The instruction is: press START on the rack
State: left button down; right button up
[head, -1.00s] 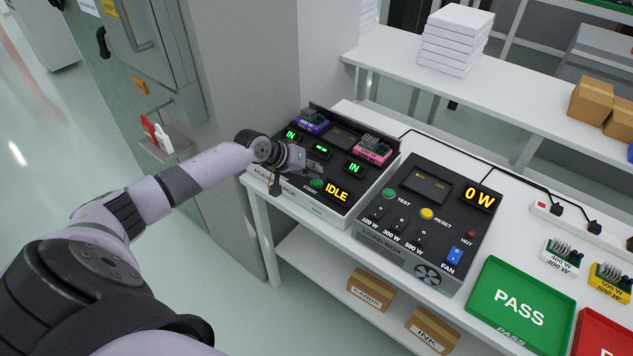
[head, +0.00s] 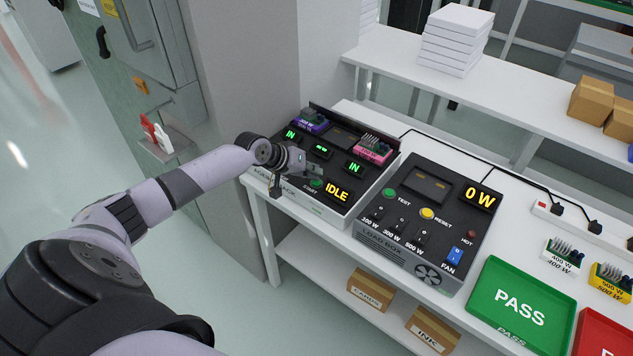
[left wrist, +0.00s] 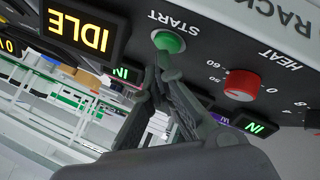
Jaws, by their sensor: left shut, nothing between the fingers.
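The black rack (head: 352,212) stands at the left end of the white bench. Its display (head: 337,194) reads IDLE. The green START button (head: 316,184) is on its panel beside that display; in the left wrist view the START button (left wrist: 169,41) shows clearly. My left gripper (head: 314,171) is just above the button, shut and empty. In the left wrist view the fingertips (left wrist: 165,72) overlap the button's lower edge; I cannot tell whether they touch it. My right gripper is out of view.
The rack holds a purple unit (head: 311,121) and a pink unit (head: 373,149) near its back. A red HEAT knob (left wrist: 241,85) sits near START. The load box (head: 395,240), reading 0 W, is to the right, then a green PASS tray (head: 490,300).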

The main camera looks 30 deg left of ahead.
pick_arm(q)
jog(key=shift+f, duration=0.4)
dwell(0.5)
jog(key=shift+r, duration=0.1)
jog(key=shift+r+p, duration=0.65)
jog(key=shift+r, duration=0.1)
jog(key=shift+r, duration=0.2)
notch_tip(320, 180, up, 5)
jog(key=p, duration=0.4)
jog(key=shift+f+p, duration=0.15)
jog(key=shift+p, duration=0.25)
jog(key=shift+f, duration=0.1)
dwell(0.3)
